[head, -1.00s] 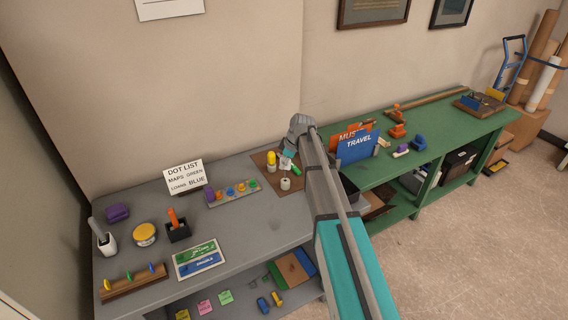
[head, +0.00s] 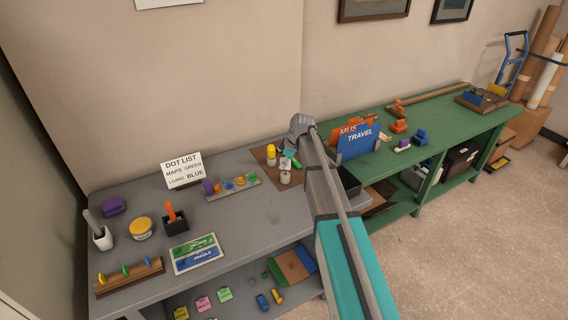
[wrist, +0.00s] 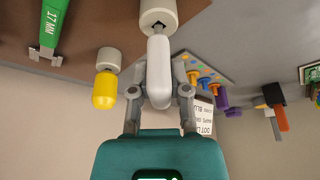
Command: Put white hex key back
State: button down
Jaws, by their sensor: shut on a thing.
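The white hex key (wrist: 160,75) has a rounded white handle, and my gripper (wrist: 159,98) is shut on it. In the wrist view, which is upside down, the key's shaft end meets a pale round holder (wrist: 158,12). I cannot tell how deep it sits.
A green "17 MIN" thing (wrist: 48,30) lies close by on the mat. A tray of coloured pegs (head: 233,189) is to the left. A blue "TRAVEL" folder (head: 359,142) stands to the right. The grey bench (head: 235,215) is clear in front.

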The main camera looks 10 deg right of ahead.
jog(key=shift+f+b, duration=0.6)
jog(key=shift+f, duration=0.15)
jog(key=c, duration=0.5)
grip_release()
jog(key=shift+r, duration=0.1)
jog(key=o, duration=0.5)
jog(key=shift+r, duration=0.1)
jog(key=p+v, duration=0.9)
jog(key=shift+d+r, duration=0.15)
jog(key=shift+r, duration=0.2)
dwell(1.4)
jog(key=shift+p, duration=0.3)
jog(key=shift+f, duration=0.15)
